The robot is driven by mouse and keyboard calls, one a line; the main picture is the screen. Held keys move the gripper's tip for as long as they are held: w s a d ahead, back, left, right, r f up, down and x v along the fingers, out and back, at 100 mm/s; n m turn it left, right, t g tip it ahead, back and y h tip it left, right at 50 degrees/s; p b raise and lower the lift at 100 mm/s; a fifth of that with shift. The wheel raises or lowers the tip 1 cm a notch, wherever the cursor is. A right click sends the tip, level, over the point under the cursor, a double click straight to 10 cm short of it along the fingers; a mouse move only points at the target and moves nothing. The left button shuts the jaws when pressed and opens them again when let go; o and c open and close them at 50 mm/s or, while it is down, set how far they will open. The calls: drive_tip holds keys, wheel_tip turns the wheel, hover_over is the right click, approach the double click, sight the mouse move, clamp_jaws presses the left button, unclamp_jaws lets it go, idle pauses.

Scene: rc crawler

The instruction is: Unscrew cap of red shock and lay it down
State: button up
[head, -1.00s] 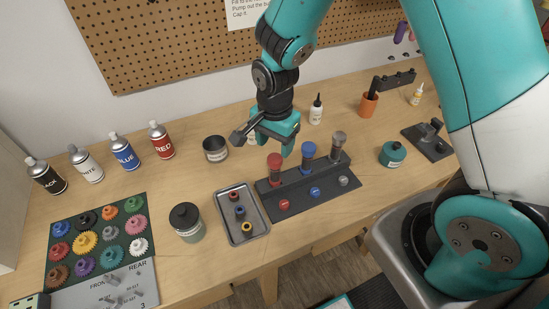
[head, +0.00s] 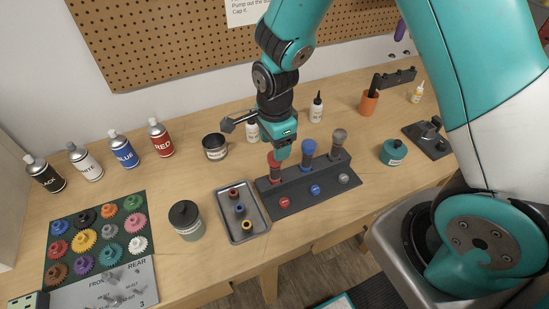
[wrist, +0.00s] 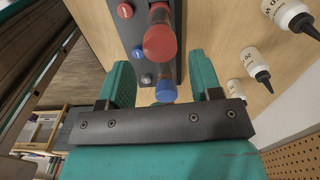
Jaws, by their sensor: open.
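The red shock (head: 275,174) stands upright in the dark stand (head: 320,188), at the left end of its row. Its red cap (wrist: 160,42) is on its top and shows in the wrist view just ahead of and between my fingertips. My gripper (head: 283,152) is open above and beside the red shock, partly hiding its top in the head view. The two teal fingers show apart in the wrist view (wrist: 160,70). I cannot tell whether either finger touches the cap.
The blue shock (head: 308,152) and grey shock (head: 338,142) stand close to the right. A metal tray (head: 259,229) with several coloured rings lies left of the stand. A dark-lidded jar (head: 187,225) stands beside the tray. White bottles (wrist: 290,14) stand behind.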

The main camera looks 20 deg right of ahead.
drive_tip(key=shift+f, duration=0.45)
drive_tip(key=shift+f+b, duration=0.15)
drive_tip(key=shift+b, duration=0.15)
drive_tip(key=shift+f+b, duration=0.95)
drive_tip(key=shift+f, duration=0.3)
drive_tip(key=c, duration=0.8)
drive_tip(key=n, duration=0.4)
drive_tip(key=shift+n, duration=0.3)
drive_tip(key=n, duration=0.3)
drive_tip(key=shift+n+p, duration=0.35)
drive_tip(key=shift+n, duration=0.05)
